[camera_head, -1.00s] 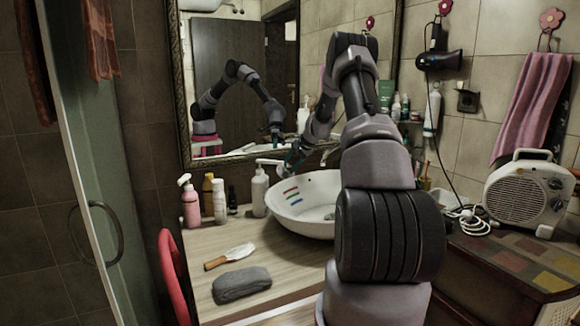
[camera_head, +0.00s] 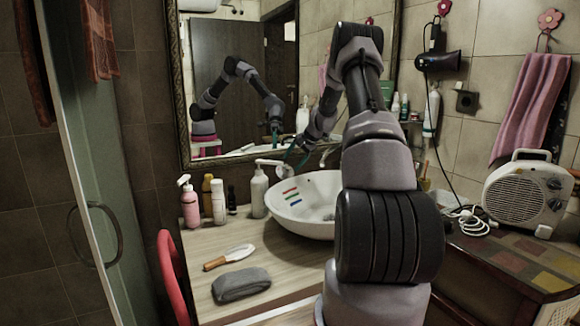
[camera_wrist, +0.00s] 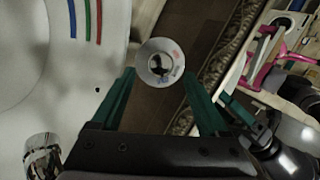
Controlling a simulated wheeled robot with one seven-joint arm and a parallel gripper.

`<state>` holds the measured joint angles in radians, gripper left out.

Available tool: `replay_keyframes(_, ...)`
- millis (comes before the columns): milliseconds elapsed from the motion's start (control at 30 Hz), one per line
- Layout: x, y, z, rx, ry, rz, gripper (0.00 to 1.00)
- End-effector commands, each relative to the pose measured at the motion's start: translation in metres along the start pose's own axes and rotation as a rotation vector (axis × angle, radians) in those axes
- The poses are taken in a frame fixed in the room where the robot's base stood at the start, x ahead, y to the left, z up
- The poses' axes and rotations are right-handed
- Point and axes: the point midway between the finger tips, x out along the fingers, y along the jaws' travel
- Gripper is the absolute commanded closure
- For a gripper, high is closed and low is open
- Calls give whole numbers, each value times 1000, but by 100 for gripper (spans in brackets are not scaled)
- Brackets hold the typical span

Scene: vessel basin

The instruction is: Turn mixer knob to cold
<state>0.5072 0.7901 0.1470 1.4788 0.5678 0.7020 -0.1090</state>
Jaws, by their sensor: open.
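A white round piece (camera_wrist: 157,66) with a dark centre and small reddish marks shows in the wrist view, between and just beyond the fingertips. It looks like the mixer knob, but I cannot be sure. The white basin (camera_head: 285,213) has red, green and blue stripes. A chrome fitting (camera_wrist: 41,157) shows at lower left in the wrist view.
A white pump bottle (camera_head: 259,195) and a pink bottle (camera_head: 190,207) stand left of the basin. The framed mirror (camera_head: 225,75) is close behind my gripper. A heater (camera_head: 522,195) stands at right.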

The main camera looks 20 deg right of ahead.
Motion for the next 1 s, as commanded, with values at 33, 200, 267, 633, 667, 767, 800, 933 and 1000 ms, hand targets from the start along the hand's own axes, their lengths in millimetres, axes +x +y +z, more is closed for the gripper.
replay_keyframes(33, -13, -1, -1, 0, 4, -1, 22)
replay_keyframes(200, -47, 0, -1, 2, 3, -1, 22)
replay_keyframes(267, -56, 0, -1, 1, 2, -1, 22)
replay_keyframes(633, -75, 0, 0, 1, -1, 0, 22)
replay_keyframes(667, -75, 0, 0, 1, 0, 0, 22)
replay_keyframes(767, -75, 0, 0, 1, 0, 0, 22)
replay_keyframes(800, -75, 0, 0, 1, 0, 0, 22)
replay_keyframes(933, -75, 0, 0, 1, 0, 0, 22)
replay_keyframes(1000, -76, 0, 1, 0, 0, 0, 22)
